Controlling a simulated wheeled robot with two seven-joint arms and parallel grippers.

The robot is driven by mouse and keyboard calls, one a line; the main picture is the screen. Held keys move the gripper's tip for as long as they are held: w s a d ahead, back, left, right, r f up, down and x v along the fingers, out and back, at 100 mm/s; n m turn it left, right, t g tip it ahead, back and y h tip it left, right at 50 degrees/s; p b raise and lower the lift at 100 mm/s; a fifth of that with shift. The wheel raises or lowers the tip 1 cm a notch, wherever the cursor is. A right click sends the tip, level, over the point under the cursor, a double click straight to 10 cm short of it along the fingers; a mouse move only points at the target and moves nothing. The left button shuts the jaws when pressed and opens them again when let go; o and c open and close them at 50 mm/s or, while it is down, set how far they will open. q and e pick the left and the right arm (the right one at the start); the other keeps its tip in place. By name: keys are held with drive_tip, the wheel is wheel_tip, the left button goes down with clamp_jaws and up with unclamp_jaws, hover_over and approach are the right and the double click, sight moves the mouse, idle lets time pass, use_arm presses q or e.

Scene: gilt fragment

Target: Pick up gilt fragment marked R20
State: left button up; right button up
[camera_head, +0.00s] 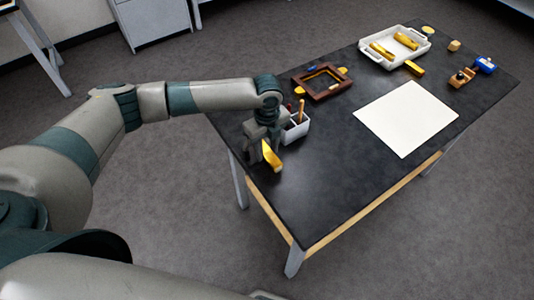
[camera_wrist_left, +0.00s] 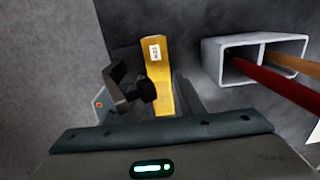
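A gold fragment (camera_wrist_left: 154,73) with a small white label shows in the left wrist view; the marking looks like R20 but is too small to read surely. My left gripper (camera_wrist_left: 164,95) has its dark fingers close against both long sides of it and appears shut on it. In the head view the same fragment (camera_head: 271,156) is tilted at my left gripper (camera_head: 262,150), near the table's left corner. Whether it touches the table is unclear. My right gripper is not in view.
A white pencil cup (camera_head: 298,128) stands just right of my left gripper on the black table (camera_head: 330,190). A brown frame (camera_head: 322,96), white tray (camera_head: 420,52) with gold pieces, white sheet (camera_head: 407,118), wooden block tool (camera_head: 462,77) and blue item (camera_head: 485,65) lie farther back. The front is clear.

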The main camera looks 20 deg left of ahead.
sight(267, 152)
use_arm(q)
drive_tip(key=c, duration=0.6)
drive_tip(key=shift+c, duration=0.2)
drive_tip(key=shift+r, duration=0.1)
drive_tip(key=shift+r+b, duration=0.5)
drive_tip(key=shift+r, duration=0.05)
wheel_tip(267, 152, up, 2)
drive_tip(key=shift+w+r+b, duration=0.1)
drive_tip(key=shift+r+b, duration=0.1)
drive_tip(key=shift+b, duration=0.55)
drive_tip(key=d+r+b, duration=0.4)
drive_tip(key=d+r, duration=0.3)
drive_tip(key=d, duration=0.4)
drive_tip(key=shift+d+r, duration=0.2)
drive_tip(key=shift+d, duration=0.15)
